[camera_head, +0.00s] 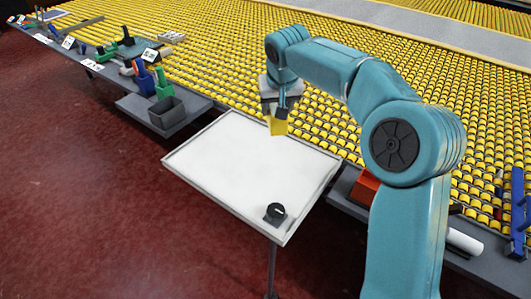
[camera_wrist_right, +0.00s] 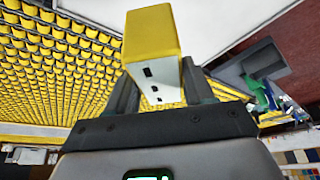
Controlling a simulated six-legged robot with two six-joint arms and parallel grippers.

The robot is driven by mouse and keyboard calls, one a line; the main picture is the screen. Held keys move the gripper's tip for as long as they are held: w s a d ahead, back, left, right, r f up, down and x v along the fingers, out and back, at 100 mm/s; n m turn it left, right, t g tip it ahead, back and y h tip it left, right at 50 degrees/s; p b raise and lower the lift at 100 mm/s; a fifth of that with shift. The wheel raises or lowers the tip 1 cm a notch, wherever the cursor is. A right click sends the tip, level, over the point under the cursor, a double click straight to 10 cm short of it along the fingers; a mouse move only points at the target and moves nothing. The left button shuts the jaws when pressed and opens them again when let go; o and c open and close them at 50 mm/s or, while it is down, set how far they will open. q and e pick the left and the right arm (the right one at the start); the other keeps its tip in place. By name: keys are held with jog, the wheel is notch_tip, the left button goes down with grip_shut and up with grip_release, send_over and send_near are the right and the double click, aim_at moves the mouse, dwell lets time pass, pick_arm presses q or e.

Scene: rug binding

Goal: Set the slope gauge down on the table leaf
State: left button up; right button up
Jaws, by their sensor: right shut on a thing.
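The slope gauge is a yellow block (camera_head: 278,127) in the head view, over the far edge of the table leaf and apparently clear of it. In the right wrist view the gauge (camera_wrist_right: 152,35) shows a yellow face and a white side with dark slots. My right gripper (camera_head: 283,104) is shut on it from above; its dark fingers (camera_wrist_right: 155,90) stand on both sides of the block. The table leaf (camera_head: 235,165) is a pale, rimmed panel, mostly bare. My left gripper is not in view.
A small black device with a round knob (camera_head: 274,212) sits at the leaf's near right corner. A grey bin (camera_head: 165,112) stands beyond the leaf's left side on the bench. Yellow rollers (camera_head: 330,60) run behind. The leaf's middle is free.

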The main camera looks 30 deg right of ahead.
notch_tip(320, 180, down, 18)
jog(key=shift+s+a+r+b, duration=0.1)
jog(key=shift+a+b, duration=0.05)
jog(key=shift+b, duration=0.45)
jog(key=shift+s+r, duration=0.1)
jog(key=shift+f, duration=0.2)
jog(key=o, duration=1.1)
jog(key=shift+c, duration=0.2)
jog(key=shift+r, duration=0.1)
